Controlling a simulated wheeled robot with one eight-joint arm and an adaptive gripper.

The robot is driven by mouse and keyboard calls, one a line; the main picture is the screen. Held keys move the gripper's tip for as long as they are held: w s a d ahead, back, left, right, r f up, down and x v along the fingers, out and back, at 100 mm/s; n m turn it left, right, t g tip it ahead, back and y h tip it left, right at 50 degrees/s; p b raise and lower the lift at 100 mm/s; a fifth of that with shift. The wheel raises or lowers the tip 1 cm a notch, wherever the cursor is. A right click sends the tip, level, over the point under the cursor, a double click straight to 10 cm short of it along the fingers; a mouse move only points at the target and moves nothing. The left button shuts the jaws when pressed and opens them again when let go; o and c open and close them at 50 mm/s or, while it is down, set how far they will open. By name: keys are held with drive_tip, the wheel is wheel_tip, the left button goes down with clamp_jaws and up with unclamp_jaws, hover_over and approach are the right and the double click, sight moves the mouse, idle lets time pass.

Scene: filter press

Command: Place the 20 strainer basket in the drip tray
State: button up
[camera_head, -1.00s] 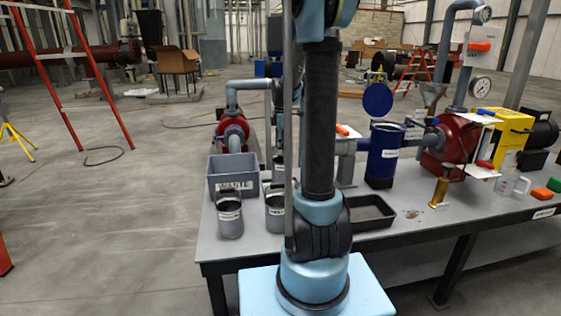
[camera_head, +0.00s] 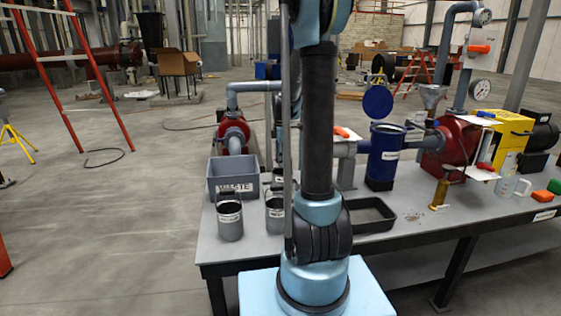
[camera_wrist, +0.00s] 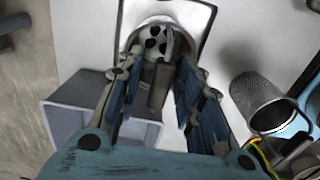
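Grey strainer baskets with white labels stand on the bench in the head view. One is in front of the waste bin (camera_head: 230,220), and another is partly behind my arm (camera_head: 274,212). I cannot read which is the 20. The black drip tray (camera_head: 388,224) lies on the bench right of my arm, and its visible part looks empty. A mesh basket (camera_wrist: 252,95) shows at right.
A grey waste bin (camera_head: 232,187) stands at the bench's left end; it also shows in the wrist view (camera_wrist: 85,120). A blue housing (camera_head: 383,165) with a raised round lid (camera_head: 377,102) stands behind the tray. A brass part (camera_head: 440,193) stands right of the tray.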

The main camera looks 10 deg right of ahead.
wheel_tip(320, 180, up, 12)
drive_tip(key=s+m, duration=0.5)
drive_tip(key=s, duration=0.7)
drive_tip(key=s+f+m+t, duration=0.1)
drive_tip(key=s+f+m, duration=0.5)
drive_tip(key=s, duration=0.5)
drive_tip(key=s+a+f+m+t, duration=0.1)
drive_tip(key=s+f+m, duration=0.5)
drive_tip(key=s, duration=0.5)
drive_tip(key=shift+s+a+f+m, duration=0.25)
drive_tip(key=shift+s+f+m, duration=0.15)
drive_tip(key=shift+f, duration=0.3)
